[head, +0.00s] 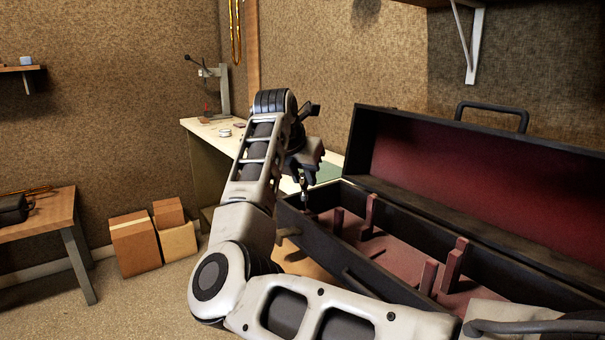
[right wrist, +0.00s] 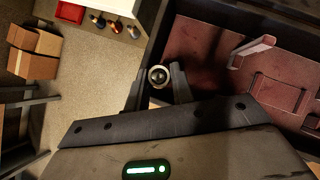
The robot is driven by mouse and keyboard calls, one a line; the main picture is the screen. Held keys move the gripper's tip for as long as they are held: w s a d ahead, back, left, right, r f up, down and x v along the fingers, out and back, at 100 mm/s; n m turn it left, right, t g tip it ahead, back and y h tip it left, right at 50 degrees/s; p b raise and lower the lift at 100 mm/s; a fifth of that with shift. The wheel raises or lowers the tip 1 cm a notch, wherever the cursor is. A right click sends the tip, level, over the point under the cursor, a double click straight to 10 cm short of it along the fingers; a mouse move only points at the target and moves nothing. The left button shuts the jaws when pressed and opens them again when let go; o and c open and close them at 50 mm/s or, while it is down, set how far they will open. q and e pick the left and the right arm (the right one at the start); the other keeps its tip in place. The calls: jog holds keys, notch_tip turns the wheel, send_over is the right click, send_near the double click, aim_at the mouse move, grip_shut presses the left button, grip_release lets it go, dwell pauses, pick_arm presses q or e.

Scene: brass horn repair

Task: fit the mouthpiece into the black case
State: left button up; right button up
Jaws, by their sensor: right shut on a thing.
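The black case (head: 400,269) stands open with its lid (head: 470,170) raised at the back and a dull red lining with upright dividers inside. It also shows in the right wrist view (right wrist: 215,52). My right gripper (head: 304,178) is shut on the mouthpiece (right wrist: 158,76), a small round metal piece seen end-on between the fingertips. In the head view the mouthpiece (head: 304,192) hangs below the fingers at the left end of the case. I cannot tell whether it touches the case wall. My left gripper is out of view.
Reddish dividers (head: 371,212) rise inside the case. A workbench (head: 200,128) with small tools stands behind on the left. Cardboard boxes (head: 135,245) sit on the floor, and a wooden table (head: 50,215) is at far left. A white bracket (head: 470,50) hangs above the lid.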

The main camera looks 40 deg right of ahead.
aim_at(303, 190)
dwell(1.1)
dwell(0.6)
jog(key=shift+f+b, duration=0.35)
jog(key=shift+b, duration=0.15)
jog(key=shift+f, duration=0.3)
jog(key=shift+f+b, duration=0.15)
jog(key=shift+b, duration=0.15)
jog(key=shift+f+b, duration=0.8)
jog(key=shift+f, duration=0.2)
jog(key=o, duration=1)
jog(key=shift+r, duration=0.1)
